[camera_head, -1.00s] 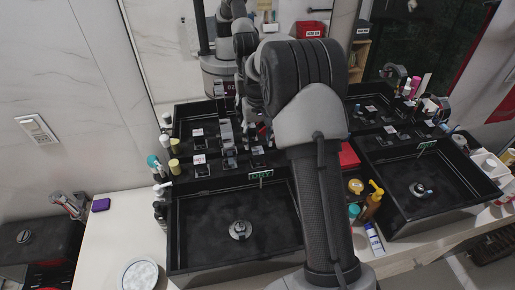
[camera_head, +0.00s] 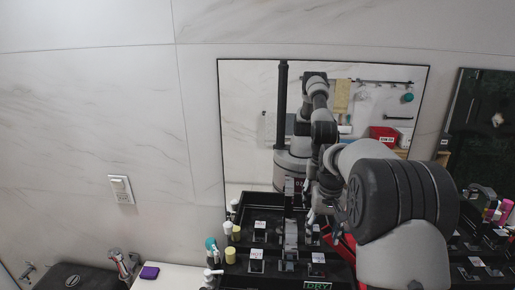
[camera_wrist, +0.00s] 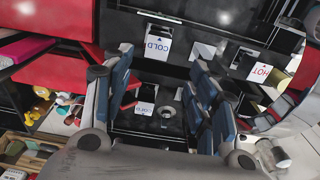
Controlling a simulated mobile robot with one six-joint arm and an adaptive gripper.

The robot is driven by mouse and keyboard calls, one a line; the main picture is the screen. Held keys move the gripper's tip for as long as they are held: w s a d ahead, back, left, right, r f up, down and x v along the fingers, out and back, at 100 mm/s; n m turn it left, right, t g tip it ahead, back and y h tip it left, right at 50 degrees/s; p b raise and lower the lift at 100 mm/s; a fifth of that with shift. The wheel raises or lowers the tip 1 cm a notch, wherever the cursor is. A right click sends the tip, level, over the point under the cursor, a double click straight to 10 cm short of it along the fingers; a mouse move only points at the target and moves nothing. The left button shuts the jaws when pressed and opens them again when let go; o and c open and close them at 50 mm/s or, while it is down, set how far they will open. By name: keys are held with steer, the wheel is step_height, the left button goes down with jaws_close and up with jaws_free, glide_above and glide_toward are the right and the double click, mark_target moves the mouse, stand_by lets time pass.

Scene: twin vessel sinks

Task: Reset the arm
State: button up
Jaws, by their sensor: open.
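My gripper (camera_wrist: 160,95) is open in the wrist view, with its two dark blue-grey fingers apart and nothing between them. Beyond the fingers is the black sink ledge with a white COLD card (camera_wrist: 157,44) and a HOT card (camera_wrist: 262,72). In the head view my arm rises at the right and bends toward the mirror. The gripper end is mostly hidden behind the arm there, and its opening cannot be made out.
A mirror (camera_head: 245,120) on the marble wall reflects my arm. The black sink (camera_head: 262,283) with its DRY label stands below it. Bottles (camera_head: 211,246) stand at its left, and a purple item (camera_head: 149,272) lies on the counter. A wall switch (camera_head: 121,190) is at left.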

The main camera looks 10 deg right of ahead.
steer(key=s+a+r+n+t, duration=0.1)
steer(key=s+a+r, duration=0.3)
steer(key=s+r, duration=0.3)
steer(key=s+a+r+t, duration=0.1)
steer(key=s+a+r, duration=0.2)
steer(key=s+r, duration=0.35)
steer(key=s+a+f+t, duration=0.1)
steer(key=s+a, duration=0.1)
steer(key=s, duration=0.8)
steer(key=s+a+f+n+t, duration=0.1)
steer(key=s+a, duration=0.1)
steer(key=s, duration=0.8)
steer(key=shift+a+b, duration=0.25)
steer(key=shift+b, duration=0.15)
steer(key=shift+s, duration=0.1)
